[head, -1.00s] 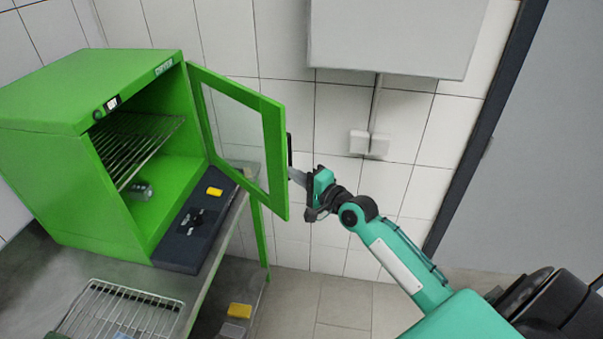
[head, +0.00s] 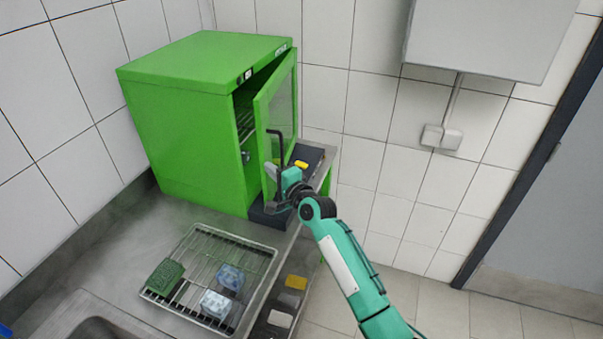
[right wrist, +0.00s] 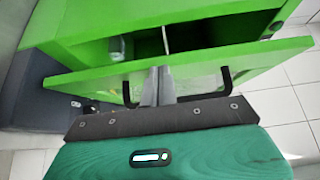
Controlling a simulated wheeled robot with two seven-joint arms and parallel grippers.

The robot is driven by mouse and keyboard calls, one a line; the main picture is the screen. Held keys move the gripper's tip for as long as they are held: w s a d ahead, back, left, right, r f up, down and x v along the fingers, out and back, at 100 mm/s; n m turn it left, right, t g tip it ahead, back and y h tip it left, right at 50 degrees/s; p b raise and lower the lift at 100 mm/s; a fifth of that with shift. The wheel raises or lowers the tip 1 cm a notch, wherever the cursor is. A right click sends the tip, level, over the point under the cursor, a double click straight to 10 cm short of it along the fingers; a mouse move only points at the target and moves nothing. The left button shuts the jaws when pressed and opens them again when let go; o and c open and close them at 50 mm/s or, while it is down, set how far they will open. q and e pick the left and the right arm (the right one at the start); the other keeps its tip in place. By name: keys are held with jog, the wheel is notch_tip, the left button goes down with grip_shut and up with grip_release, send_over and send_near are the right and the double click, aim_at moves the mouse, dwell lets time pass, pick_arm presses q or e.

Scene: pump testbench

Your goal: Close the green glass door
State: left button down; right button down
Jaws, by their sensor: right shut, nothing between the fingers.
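The green glass door (head: 262,102) of the green cabinet (head: 185,135) is ajar, with a gap on its left side showing the dark inside and a rack. A black bar handle (head: 281,148) is on its outer face. My right gripper (head: 271,173) is shut and empty, at the lower part of the door by the handle. In the right wrist view the fingertips (right wrist: 163,75) are together against or very near the door (right wrist: 95,72), between the two ends of the handle (right wrist: 224,78). Whether they touch cannot be told. My left gripper is not in view.
A dark tray (head: 270,217) with a yellow block (head: 301,164) lies in front of the cabinet. A wire rack (head: 240,262) with several blocks stands on the steel bench (head: 115,255). Free floor lies to the right.

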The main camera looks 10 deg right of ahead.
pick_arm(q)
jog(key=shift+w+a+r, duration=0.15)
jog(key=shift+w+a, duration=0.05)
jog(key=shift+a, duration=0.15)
pick_arm(e)
jog(key=shift+w+a, duration=0.3)
jog(key=shift+a, duration=0.3)
jog(key=shift+w+a, duration=0.25)
jog(key=shift+a, duration=0.35)
jog(key=shift+w+a, duration=0.3)
jog(key=shift+a, duration=0.3)
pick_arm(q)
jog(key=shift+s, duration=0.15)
pick_arm(e)
jog(key=shift+d+f, duration=0.1)
jog(key=shift+d, duration=0.05)
